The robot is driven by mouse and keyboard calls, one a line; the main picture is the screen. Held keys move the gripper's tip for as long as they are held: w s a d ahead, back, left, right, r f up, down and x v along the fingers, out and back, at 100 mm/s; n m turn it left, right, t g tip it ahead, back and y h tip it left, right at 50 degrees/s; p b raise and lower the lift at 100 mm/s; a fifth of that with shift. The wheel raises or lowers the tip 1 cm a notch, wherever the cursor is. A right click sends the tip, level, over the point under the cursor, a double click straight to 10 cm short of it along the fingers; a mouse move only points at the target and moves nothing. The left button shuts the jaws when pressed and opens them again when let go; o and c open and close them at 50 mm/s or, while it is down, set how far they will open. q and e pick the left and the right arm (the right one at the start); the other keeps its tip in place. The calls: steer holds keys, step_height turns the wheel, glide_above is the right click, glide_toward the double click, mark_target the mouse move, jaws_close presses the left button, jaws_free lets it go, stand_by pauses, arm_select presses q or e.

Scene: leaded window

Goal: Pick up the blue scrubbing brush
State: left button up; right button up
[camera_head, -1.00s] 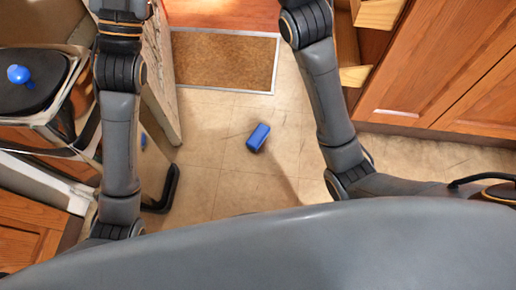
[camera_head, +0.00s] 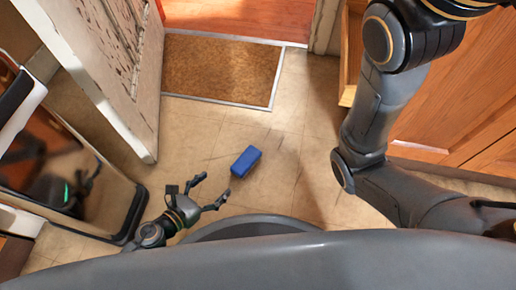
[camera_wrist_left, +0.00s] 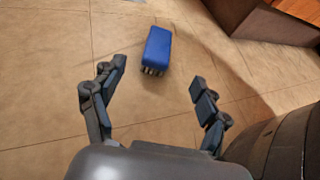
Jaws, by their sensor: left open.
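The blue scrubbing brush (camera_head: 245,162) lies on the tiled floor near the middle of the head view. In the left wrist view the brush (camera_wrist_left: 157,48) shows a blue block with bristles at its near end. My left gripper (camera_head: 212,184) is open and empty, low over the floor to the left of the brush in the head view. In the left wrist view its open fingers (camera_wrist_left: 158,78) point toward the brush, which lies beyond the fingertips and apart from them. My right arm comes in from the right, but its gripper is out of view.
A brown doormat (camera_head: 221,68) lies at the doorway behind the brush. A worn white door (camera_head: 112,62) stands open at left, above a dark glossy oven front (camera_head: 62,172). Wooden cabinets (camera_head: 465,90) stand at right. The floor around the brush is clear.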

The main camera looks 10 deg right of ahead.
arm_select(q)
glide_toward(242, 164)
steer(key=b+x, duration=0.1)
steer(key=x, duration=0.3)
steer(key=shift+s+f, duration=0.1)
steer(key=shift+s, duration=0.05)
steer(key=shift+b+x, duration=0.5)
steer(key=shift+x, duration=2.3)
steer(key=shift+r, duration=0.25)
steer(key=shift+c, duration=0.5)
steer(key=c, duration=1.2)
